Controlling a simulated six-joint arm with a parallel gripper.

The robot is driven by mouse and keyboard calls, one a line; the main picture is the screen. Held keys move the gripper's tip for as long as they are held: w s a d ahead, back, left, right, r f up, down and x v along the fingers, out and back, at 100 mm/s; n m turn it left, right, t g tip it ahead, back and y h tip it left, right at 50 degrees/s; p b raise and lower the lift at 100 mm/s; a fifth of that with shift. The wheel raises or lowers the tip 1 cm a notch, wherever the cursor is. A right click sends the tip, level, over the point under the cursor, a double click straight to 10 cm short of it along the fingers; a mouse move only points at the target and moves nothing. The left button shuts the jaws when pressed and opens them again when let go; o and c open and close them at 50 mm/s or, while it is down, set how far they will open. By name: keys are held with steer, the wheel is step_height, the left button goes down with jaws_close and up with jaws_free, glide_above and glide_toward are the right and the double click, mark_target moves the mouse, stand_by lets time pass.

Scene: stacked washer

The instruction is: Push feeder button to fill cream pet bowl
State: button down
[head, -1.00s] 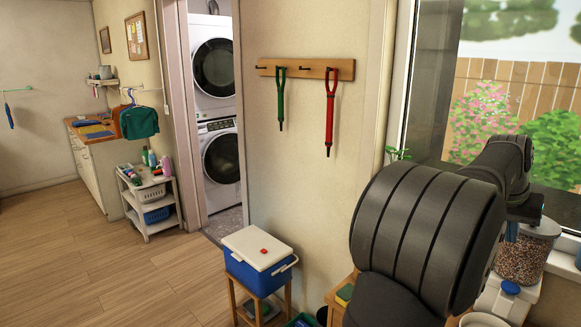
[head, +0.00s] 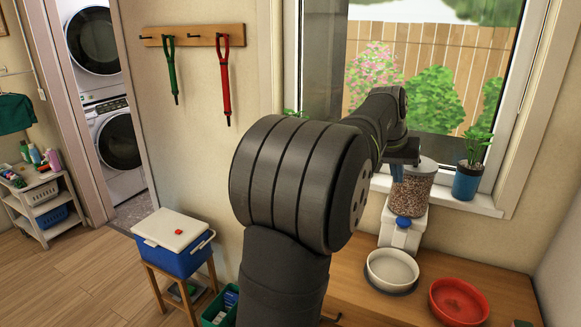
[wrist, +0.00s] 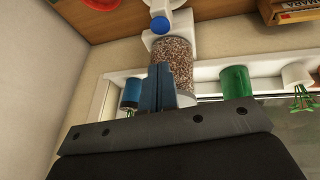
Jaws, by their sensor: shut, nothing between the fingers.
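The feeder has a clear hopper (head: 412,192) full of brown kibble on a white base (head: 402,238). Its round blue button (head: 403,222) is on the front. The cream bowl (head: 392,270) sits on the counter in front of the feeder; its inside looks empty. My gripper (wrist: 158,68) is shut and empty, its blue fingers side by side in front of the hopper in the wrist view. That view is inverted, with the blue button (wrist: 160,25) beyond the fingertips. In the head view the gripper is near the hopper's top, partly hidden by my arm.
A red bowl (head: 459,303) stands right of the cream one on the wooden counter (head: 365,312). A blue plant pot (head: 467,182) is on the sill right of the feeder. The wrist view shows a green pot (wrist: 237,82). A blue cooler (head: 178,258) stands on a stool at left.

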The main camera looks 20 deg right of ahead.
steer(key=n+t+h, duration=0.3)
steer(key=n, duration=0.3)
glide_above(402, 221)
steer(key=shift+s+f, duration=0.1)
steer(key=shift+f, duration=2.45)
steer(key=shift+f, duration=0.1)
steer(key=shift+f, duration=4.35)
steer(key=shift+f, duration=0.4)
